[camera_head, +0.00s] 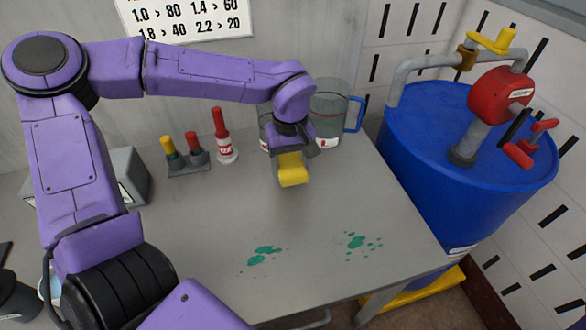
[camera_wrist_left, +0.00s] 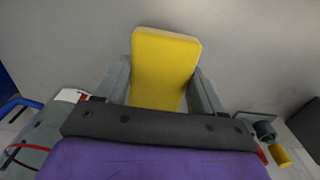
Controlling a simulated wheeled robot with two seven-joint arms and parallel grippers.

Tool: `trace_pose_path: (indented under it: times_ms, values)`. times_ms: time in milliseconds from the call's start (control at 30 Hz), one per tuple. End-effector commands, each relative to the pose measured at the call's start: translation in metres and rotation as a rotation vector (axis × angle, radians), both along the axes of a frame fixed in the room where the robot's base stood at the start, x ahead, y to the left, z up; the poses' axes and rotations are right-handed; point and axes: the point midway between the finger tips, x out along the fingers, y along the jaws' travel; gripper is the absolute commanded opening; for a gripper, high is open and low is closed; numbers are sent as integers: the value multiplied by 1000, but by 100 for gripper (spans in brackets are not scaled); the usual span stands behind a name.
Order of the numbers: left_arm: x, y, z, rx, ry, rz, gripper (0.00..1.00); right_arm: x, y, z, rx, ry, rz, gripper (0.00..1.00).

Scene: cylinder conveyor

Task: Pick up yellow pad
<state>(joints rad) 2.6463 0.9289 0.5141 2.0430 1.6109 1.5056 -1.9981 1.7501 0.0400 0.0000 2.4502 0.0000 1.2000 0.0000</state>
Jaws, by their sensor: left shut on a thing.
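The yellow pad (camera_head: 292,172) is a small yellow block held at the end of my left arm, over the back right part of the table. My left gripper (camera_head: 290,158) is shut on it. In the left wrist view the pad (camera_wrist_left: 165,62) sits between the two grey fingers of my left gripper (camera_wrist_left: 168,85), with its far end sticking out past them. Whether the pad touches the table is hard to tell. My right gripper is not in view.
Green splashes (camera_head: 262,255) mark the grey table (camera_head: 215,215). A clear jug with a blue handle (camera_head: 330,108), a red-capped bottle (camera_head: 224,142) and a small holder with yellow and red tops (camera_head: 188,160) stand behind. A blue barrel (camera_head: 450,170) stands right of the table.

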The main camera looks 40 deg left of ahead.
Motion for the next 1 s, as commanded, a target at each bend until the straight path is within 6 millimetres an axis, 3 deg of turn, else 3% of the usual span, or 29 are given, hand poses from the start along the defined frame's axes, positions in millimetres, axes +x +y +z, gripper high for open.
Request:
trace_pose_path:
  times_ms: [167,300,500,700,933,967,1000]
  values:
    - [-40,-4,51,-4,-11,-3,39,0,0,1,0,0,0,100]
    - [-81,-7,67,-10,-4,-6,39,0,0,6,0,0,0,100]
    - [-114,-9,79,-4,-2,-4,39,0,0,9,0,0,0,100]
    - [-127,-10,85,0,-1,-1,39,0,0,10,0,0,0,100]
    - [-128,-10,85,1,-1,-1,39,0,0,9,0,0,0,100]
    - [-128,-10,85,1,-1,-1,61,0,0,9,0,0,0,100]
    - [-128,-10,85,1,-1,-1,48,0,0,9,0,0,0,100]
